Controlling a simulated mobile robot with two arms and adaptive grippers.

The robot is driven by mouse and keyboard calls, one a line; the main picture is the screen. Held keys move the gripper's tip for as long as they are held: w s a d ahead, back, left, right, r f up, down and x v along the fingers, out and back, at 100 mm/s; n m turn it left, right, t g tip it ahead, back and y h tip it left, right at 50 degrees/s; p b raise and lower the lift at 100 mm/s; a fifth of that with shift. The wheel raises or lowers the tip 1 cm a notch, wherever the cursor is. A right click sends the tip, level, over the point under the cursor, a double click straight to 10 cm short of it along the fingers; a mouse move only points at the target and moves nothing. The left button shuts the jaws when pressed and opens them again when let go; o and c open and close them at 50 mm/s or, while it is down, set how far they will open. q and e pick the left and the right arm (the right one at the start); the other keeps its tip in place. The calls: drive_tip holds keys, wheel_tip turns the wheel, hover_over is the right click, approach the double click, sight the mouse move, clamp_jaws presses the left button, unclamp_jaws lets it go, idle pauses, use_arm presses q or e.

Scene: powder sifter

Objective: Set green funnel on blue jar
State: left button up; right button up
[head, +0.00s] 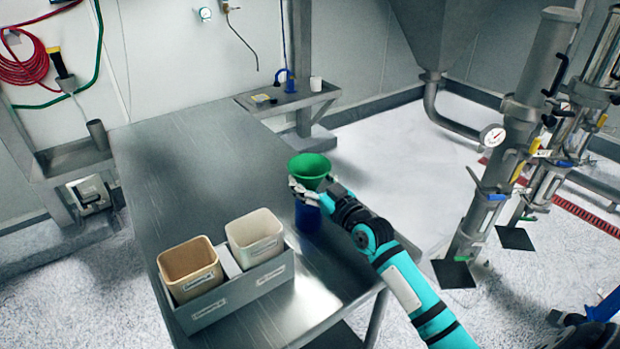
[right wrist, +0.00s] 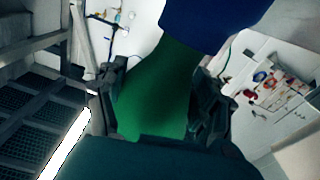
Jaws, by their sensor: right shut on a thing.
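The green funnel (head: 309,165) is upright with its wide mouth up, above the blue jar (head: 307,217) near the table's right edge. My right gripper (head: 306,190) is shut on the funnel below its mouth and hides its lower part in the head view. In the right wrist view the green funnel (right wrist: 158,92) lies between the fingers, and the blue jar (right wrist: 212,22) shows directly at its end. I cannot tell whether the funnel rests on the jar or is just above it. My left gripper is not in view.
The steel table (head: 180,150) is clear at its far left. A grey caddy (head: 240,292) with a tan bin (head: 190,268) and a cream bin (head: 256,237) stands near the front. Steel pipes (head: 500,165) stand to the right.

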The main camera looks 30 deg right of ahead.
sight(316, 187)
drive_tip(key=shift+f+b, duration=0.4)
drive_tip(key=shift+f, duration=0.2)
drive_tip(key=o, duration=1)
drive_tip(key=shift+s+d+p, duration=0.2)
drive_tip(key=shift+s+p, duration=0.25)
drive_tip(key=shift+s, duration=0.85)
drive_tip(key=shift+s+d+p, duration=0.2)
drive_tip(key=shift+s+p, duration=0.2)
drive_tip(key=shift+s, duration=0.85)
drive_tip(key=shift+s+d+f+p, duration=0.1)
drive_tip(key=shift+s+d+p, duration=0.1)
drive_tip(key=shift+s, duration=0.8)
drive_tip(key=shift+s+d+p, duration=0.1)
drive_tip(key=shift+s+p, duration=0.1)
drive_tip(key=shift+s, duration=0.75)
drive_tip(key=shift+s+d+f+p, duration=0.1)
drive_tip(key=shift+s+p, duration=0.1)
drive_tip(key=shift+s, duration=0.8)
